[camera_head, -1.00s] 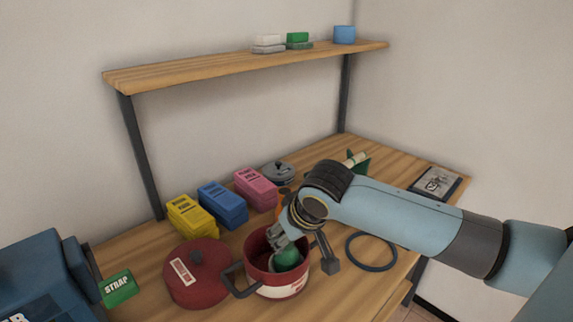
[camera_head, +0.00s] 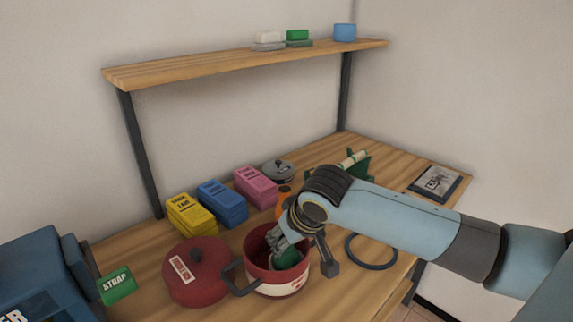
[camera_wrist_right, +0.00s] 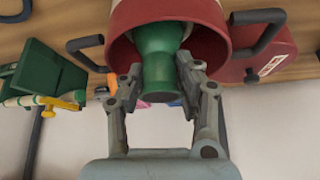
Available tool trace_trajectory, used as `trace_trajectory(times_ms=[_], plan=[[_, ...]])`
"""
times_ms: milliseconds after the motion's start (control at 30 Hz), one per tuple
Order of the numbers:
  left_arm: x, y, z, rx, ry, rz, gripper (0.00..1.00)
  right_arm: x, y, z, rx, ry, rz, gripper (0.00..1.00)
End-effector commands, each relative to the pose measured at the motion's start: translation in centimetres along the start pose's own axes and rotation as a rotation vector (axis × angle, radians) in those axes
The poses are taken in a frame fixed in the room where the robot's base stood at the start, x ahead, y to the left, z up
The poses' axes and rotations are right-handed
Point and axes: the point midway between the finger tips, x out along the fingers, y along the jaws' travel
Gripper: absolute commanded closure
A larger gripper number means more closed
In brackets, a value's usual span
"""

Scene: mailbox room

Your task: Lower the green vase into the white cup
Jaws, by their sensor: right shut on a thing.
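The green vase (camera_head: 287,258) is inside the mouth of a red pot (camera_head: 256,278) with a white label and dark handles. The wrist view also shows the vase (camera_wrist_right: 160,55) within the pot's rim. My right gripper (camera_head: 279,243) is shut on the vase, with one finger on each side, as seen in the wrist view (camera_wrist_right: 158,75). The fingers reach into the pot's opening. The vase's far end is hidden inside the pot, so I cannot tell whether it touches the bottom. I see no white cup. My left gripper is not in view.
A red lid (camera_head: 196,275) lies left of the pot, close to its handle. Yellow (camera_head: 190,215), blue (camera_head: 222,205) and pink (camera_head: 256,187) boxes stand behind. A dark ring (camera_head: 371,252) lies to the right. A wooden shelf (camera_head: 220,66) hangs above.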

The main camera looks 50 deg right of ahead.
Motion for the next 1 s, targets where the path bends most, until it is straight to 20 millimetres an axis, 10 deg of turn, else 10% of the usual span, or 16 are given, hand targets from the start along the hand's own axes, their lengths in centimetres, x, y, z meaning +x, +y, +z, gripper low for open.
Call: trace_trajectory(times_ms=[733, 767, 1000], plan=[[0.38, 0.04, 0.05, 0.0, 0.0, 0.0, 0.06, 0.67, -0.01, 0.36, 0.0, 0.001, 0.0, 1.0], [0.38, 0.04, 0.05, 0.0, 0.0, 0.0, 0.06, 0.67, -0.01, 0.36, 0.0, 0.001, 0.0, 0.63], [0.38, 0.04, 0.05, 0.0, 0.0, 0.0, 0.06, 0.68, 0.0, 0.37, 0.0, 0.0, 0.0, 0.4]])
